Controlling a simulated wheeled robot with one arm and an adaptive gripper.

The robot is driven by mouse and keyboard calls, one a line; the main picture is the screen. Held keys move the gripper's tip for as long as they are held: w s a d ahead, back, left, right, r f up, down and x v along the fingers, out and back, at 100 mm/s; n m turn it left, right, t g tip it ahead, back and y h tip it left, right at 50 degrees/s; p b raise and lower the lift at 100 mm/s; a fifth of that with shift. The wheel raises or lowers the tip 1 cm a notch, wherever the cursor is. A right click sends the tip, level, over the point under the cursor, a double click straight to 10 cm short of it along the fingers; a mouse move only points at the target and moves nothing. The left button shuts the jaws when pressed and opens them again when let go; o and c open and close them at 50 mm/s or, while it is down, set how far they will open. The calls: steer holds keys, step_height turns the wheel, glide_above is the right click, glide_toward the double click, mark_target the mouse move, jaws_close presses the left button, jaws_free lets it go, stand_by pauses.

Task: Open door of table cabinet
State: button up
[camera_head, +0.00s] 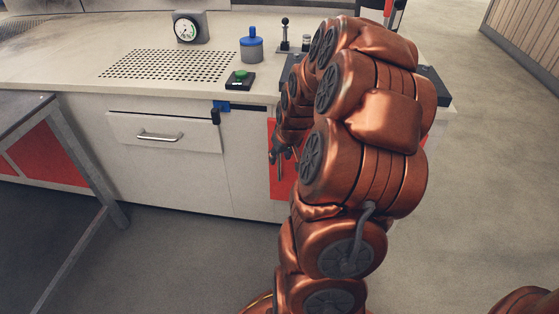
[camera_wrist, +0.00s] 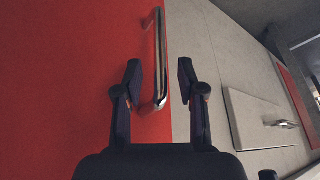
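The red door (camera_wrist: 60,70) of the table cabinet (camera_head: 75,140) fills the left of the wrist view and appears closed. In the head view a strip of the red door (camera_head: 283,185) shows beside my arm, which hides the rest. A vertical metal bar handle (camera_wrist: 161,45) is on the door near its right edge. My gripper (camera_wrist: 160,79) is open, with one finger on each side of the handle's lower part in the picture. I see no finger touching it, and the depth between them is unclear. In the head view my gripper (camera_head: 279,150) is small, close to the door.
A white drawer (camera_head: 165,133) with a horizontal handle is left of the door. On the tabletop stand a dial gauge (camera_head: 187,28), a blue-topped container (camera_head: 251,45) and a green button box (camera_head: 239,80). A metal frame table (camera_head: 80,155) stands at the left. Floor is clear at right.

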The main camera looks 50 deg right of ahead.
steer(key=shift+x, duration=1)
steer(key=shift+c, duration=0.3)
jaws_close()
